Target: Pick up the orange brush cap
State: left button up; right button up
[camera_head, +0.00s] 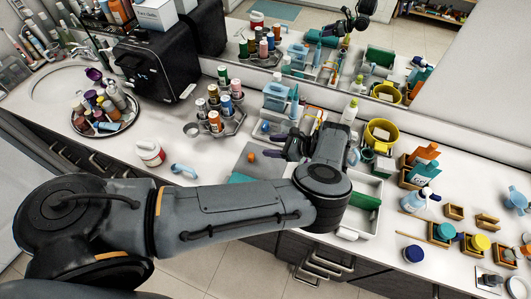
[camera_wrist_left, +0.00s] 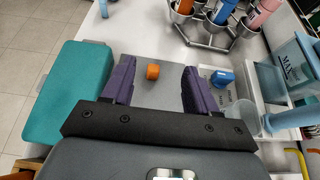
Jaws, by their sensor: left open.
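The orange brush cap (camera_wrist_left: 153,72) is a small orange cylinder on a grey mat (camera_wrist_left: 153,95). In the left wrist view it lies between and a little beyond the two purple fingers of my left gripper (camera_wrist_left: 153,80), which is open and empty. In the head view the cap (camera_head: 251,156) shows as a small orange spot on the mat, left of my left gripper (camera_head: 281,153). The gripper points left toward the cap from the end of the arm that crosses the counter. My right gripper does not show in either view.
A teal box (camera_wrist_left: 66,95) stands close to one finger in the left wrist view. A small blue item (camera_wrist_left: 222,79) is near the other finger. A metal cup rack (camera_wrist_left: 218,38) and a clear blue MAX container (camera_wrist_left: 291,68) stand beyond. A white tray (camera_head: 352,240) is below the wrist.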

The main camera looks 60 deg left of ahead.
pick_arm(q)
jog(key=b, duration=0.5)
send_near(252, 155)
jog(key=shift+s+a+r, duration=0.15)
jog(key=shift+s+r, duration=0.1)
jog(key=shift+r, duration=0.05)
jog(key=shift+f, duration=0.25)
jog(key=shift+s+a+f, duration=0.3)
jog(key=shift+s+a, duration=0.05)
jog(key=shift+a, duration=0.05)
jog(key=p+x, duration=0.3)
jog(key=x, duration=0.2)
jog(key=shift+s+a+f, duration=0.3)
jog(key=shift+a+f, duration=0.1)
jog(key=shift+a, duration=0.1)
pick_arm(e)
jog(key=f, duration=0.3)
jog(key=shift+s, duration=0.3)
pick_arm(q)
grip_shut()
